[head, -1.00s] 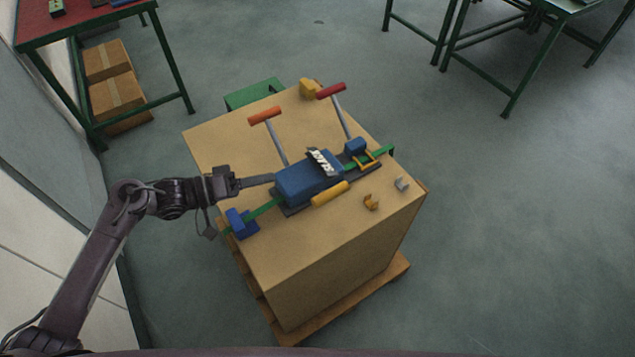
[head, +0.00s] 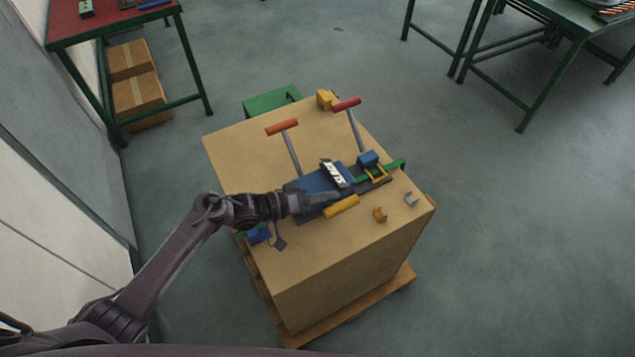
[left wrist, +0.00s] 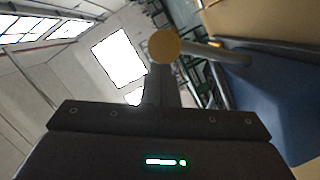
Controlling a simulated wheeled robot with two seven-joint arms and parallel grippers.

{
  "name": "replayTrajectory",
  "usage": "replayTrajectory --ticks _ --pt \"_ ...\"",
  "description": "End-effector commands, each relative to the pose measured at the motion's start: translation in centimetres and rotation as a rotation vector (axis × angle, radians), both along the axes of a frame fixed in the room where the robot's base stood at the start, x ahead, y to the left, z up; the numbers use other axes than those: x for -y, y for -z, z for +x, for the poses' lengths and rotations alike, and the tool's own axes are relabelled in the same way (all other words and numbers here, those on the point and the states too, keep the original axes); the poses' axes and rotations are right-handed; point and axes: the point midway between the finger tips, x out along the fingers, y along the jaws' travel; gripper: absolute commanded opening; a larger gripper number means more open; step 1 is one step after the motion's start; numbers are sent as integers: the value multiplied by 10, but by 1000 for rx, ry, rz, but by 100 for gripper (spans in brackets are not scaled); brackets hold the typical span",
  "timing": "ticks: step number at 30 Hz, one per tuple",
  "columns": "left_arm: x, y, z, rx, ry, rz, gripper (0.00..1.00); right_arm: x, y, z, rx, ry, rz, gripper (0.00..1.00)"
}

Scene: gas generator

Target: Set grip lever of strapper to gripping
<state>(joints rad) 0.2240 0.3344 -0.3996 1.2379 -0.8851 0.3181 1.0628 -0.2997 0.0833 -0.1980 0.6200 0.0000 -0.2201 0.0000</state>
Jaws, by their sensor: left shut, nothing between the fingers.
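The strapper (head: 312,183) has a blue body and lies on top of a large cardboard box. Two levers stand up from it, one with an orange handle (head: 282,127) and one with a red handle (head: 347,104). A yellow handle (head: 341,207) lies low along its near side. Which one is the grip lever is not marked. My left gripper (head: 334,195) is shut and empty, over the near side of the body beside the yellow handle; contact is unclear. In the left wrist view a round yellow end (left wrist: 165,46) shows just beyond the fingers, with the blue body (left wrist: 265,100) at right. My right gripper is out of view.
The cardboard box (head: 330,265) stands on a wooden pallet (head: 385,300). Small orange (head: 380,215) and grey (head: 411,199) clips and a yellow piece (head: 325,98) lie on it. A green strap (head: 398,166) runs under the strapper. Tables stand further back; the floor at right is clear.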

Motion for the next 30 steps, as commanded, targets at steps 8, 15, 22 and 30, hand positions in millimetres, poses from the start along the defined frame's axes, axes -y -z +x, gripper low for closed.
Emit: replayTrajectory --ticks 8,15,22,30 --pt "1 2 -2 0 0 0 0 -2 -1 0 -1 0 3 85" --pt "2 2 -3 8 0 5 0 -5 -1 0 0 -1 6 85" --pt "4 4 -6 45 0 30 0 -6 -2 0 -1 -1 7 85" --pt "6 6 -11 84 1 56 0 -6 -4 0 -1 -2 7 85"
